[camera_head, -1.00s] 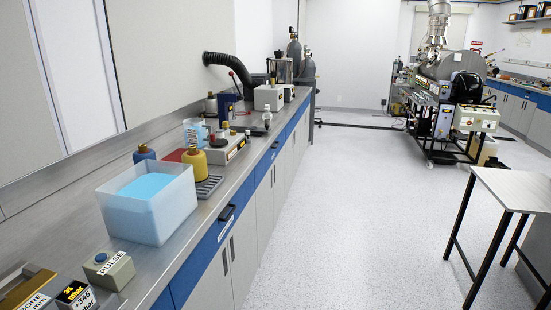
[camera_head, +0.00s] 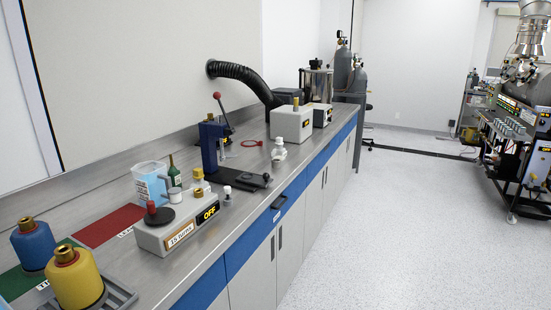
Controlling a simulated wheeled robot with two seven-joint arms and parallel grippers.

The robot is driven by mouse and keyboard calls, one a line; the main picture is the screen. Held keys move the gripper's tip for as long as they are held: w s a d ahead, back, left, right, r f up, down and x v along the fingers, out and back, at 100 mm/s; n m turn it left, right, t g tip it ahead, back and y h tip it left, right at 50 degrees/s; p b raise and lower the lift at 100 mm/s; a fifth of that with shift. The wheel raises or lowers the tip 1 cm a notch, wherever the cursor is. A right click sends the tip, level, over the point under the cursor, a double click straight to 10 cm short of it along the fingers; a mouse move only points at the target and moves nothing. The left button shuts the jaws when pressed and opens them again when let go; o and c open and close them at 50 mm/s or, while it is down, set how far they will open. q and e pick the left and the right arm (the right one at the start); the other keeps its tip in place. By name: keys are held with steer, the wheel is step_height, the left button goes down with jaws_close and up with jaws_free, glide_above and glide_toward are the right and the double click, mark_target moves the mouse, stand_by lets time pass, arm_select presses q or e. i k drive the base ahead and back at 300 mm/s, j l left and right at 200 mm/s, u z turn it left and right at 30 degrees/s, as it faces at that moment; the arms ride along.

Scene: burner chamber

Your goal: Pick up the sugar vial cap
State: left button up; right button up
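No label for sugar can be read, so I cannot tell which small container is the sugar vial. A small clear vial with a white top (camera_head: 279,150) stands on the counter behind the black press base. A smaller grey piece with a white top (camera_head: 228,192) stands in front of that base. A white bottle with a yellow top (camera_head: 198,179) stands behind the grey device marked OFF. A small white cup-like piece (camera_head: 175,195) is at that device. Neither of my grippers is in view.
The metal counter (camera_head: 230,238) runs from the near left to the back. On it are the OFF device (camera_head: 178,228), a blue press with a red lever (camera_head: 212,145), yellow (camera_head: 76,280) and blue (camera_head: 34,245) bottles, and grey boxes (camera_head: 292,124). The floor (camera_head: 400,220) at right is clear.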

mark_target(279, 140)
steer(key=i+l+u, duration=0.15)
steer(key=i+l, duration=0.4)
steer(key=i+l+u, duration=0.15)
steer(key=u, duration=0.25)
steer(key=i+l+u, duration=0.1)
steer(key=u, duration=0.3)
